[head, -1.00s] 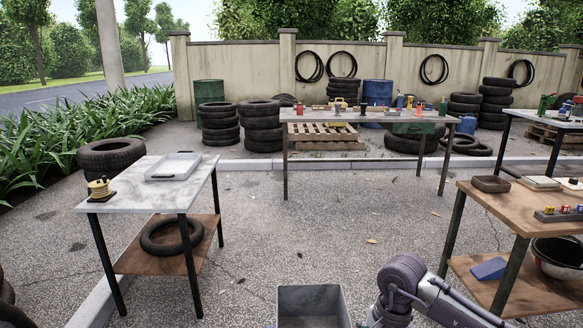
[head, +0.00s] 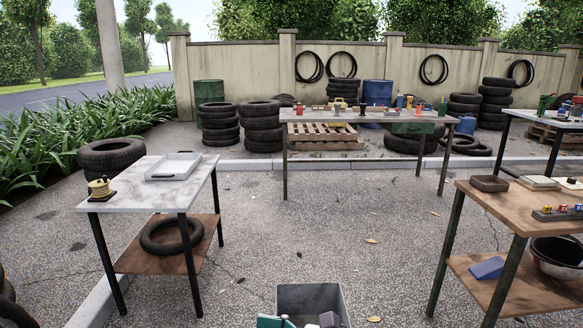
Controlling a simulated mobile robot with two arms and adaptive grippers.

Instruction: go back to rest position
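Neither of my grippers can be made out in the head view. At the bottom edge, a grey open bin (head: 310,296) shows its far part. A teal-green piece (head: 272,321) overlaps its lower left side, and a dark grey shape (head: 328,319) shows at its lower right. Both are cut off by the frame, and I cannot tell what they are.
A white-topped table (head: 130,192) with a white tray (head: 173,166) stands left. A wooden workbench (head: 516,213) stands close on the right. A long table (head: 365,116) stands at the back. Paved ground (head: 330,230) between them is clear.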

